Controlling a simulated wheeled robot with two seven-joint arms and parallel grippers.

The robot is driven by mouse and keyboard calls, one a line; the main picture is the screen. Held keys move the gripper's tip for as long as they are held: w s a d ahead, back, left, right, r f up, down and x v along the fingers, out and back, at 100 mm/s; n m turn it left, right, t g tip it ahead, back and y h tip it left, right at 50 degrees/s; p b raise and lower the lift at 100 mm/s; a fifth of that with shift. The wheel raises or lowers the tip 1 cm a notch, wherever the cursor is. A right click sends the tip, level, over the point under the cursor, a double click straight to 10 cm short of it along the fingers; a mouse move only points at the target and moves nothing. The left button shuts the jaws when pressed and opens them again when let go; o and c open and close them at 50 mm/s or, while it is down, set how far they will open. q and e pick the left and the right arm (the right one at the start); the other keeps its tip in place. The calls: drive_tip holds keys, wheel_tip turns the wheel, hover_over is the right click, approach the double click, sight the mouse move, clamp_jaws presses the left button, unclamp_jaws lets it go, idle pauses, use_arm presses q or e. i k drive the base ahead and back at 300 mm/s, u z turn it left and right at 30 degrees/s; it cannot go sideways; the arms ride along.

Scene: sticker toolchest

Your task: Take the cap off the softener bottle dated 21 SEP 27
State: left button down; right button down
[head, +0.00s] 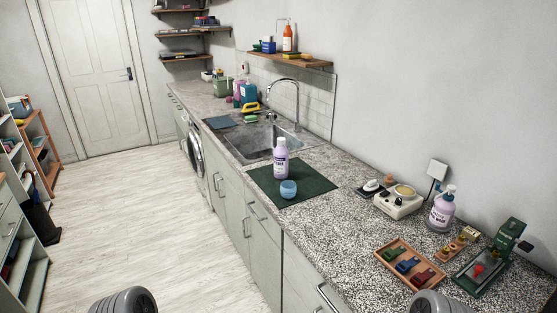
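A lavender bottle (280,158) with a white label stands upright on a dark green mat (310,184) in front of the sink. Large dark letters show on its label, but no date can be read at this size. A small blue cup-like piece (288,189) stands on the mat just in front of the bottle. More bottles, one of them lavender (238,89), stand at the back of the counter beyond the sink; their labels are unreadable. Neither of my grippers is in view.
The sink (250,143) and tall faucet (285,95) lie behind the mat. On the right stand a white device (398,201), a lavender pump bottle (440,209), a wooden tray (408,284) and a green tool (500,248). Counter between mat and tray is clear.

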sight(281, 152)
drive_tip(key=u, duration=1.35)
drive_tip(key=i, duration=2.5)
drive_tip(key=z, duration=1.7)
